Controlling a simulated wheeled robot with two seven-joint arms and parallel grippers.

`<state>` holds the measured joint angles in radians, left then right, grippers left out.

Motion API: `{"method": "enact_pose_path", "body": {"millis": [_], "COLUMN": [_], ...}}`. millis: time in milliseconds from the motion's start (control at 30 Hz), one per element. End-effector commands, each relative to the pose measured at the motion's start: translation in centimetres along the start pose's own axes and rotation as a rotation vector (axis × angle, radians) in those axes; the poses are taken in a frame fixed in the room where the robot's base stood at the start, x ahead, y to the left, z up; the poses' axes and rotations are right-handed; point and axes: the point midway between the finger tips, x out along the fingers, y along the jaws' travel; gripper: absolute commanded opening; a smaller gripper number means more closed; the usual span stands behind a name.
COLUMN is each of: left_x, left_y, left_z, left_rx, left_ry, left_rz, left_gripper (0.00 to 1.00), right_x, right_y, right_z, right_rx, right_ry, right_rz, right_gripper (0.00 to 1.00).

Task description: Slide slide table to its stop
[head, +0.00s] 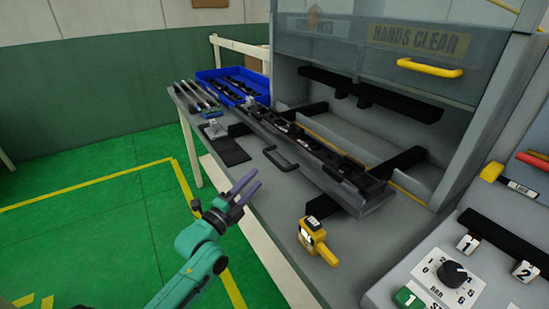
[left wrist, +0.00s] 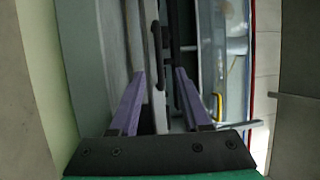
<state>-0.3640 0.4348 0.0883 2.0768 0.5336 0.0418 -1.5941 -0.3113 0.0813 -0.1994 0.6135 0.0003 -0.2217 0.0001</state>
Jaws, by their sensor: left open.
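The slide table (head: 378,203) is a long grey tray carrying a row of black clips. It sticks out in front of the grey machine opening. A black bar handle (head: 281,160) sits on its near side. My left gripper (head: 247,184) has purple fingers spread apart and empty, in front of the bench edge and short of the handle, to its lower left. In the left wrist view the open fingers (left wrist: 160,75) frame a dark bar-shaped part beyond them, probably the handle. My right gripper is not in view.
A clear guard with a yellow handle (head: 430,68) is raised above the opening. A blue bin (head: 215,74) stands at the far left of the bench, near several pen-like tools. A yellow device (head: 317,240) lies on the bench front. A control panel (head: 440,275) is at right.

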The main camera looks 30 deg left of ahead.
Motion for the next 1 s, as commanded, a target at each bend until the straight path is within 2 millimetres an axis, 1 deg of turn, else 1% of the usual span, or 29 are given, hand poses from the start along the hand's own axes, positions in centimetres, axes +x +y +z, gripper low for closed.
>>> {"method": "enact_pose_path", "body": {"millis": [33,200,300,400,500,733,767,800,833,867,1000], "left_x": [1.4,5.8,8.0,9.5,10.2,10.2,10.2,10.2,10.2,10.2,10.2], "left_y": [-0.5,-0.4,-0.3,-0.2,-0.1,0.0,0.0,0.0,0.0,0.0,0.0], "left_z": [0.0,0.0,-0.1,0.0,-0.1,-0.1,-0.1,0.0,0.0,0.0,0.0], "left_rx": [-0.001,-0.001,-0.001,0.0,0.0,0.001,0.001,0.0,0.0,0.0,0.0], "left_ry": [0.001,0.0,0.001,0.0,0.001,0.001,0.001,0.001,0.001,0.001,0.001], "left_rz": [-0.005,-0.003,-0.002,-0.001,0.001,0.002,0.002,0.002,0.002,0.001,0.001], "left_gripper": [0.47,0.47,0.47,0.47,0.47,0.47,0.36,0.2,0.09,0.0,0.0], "right_x": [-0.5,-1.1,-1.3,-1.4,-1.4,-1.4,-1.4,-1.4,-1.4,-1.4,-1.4], "right_y": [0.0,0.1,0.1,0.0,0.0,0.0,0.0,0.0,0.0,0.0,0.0], "right_z": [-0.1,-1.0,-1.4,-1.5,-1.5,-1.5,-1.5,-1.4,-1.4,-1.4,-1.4], "right_rx": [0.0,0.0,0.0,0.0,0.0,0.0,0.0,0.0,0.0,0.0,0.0], "right_ry": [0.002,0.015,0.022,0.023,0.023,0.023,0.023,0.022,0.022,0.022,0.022], "right_rz": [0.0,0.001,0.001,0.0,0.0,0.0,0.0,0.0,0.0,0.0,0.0], "right_gripper": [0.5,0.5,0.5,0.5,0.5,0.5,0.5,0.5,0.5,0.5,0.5]}}
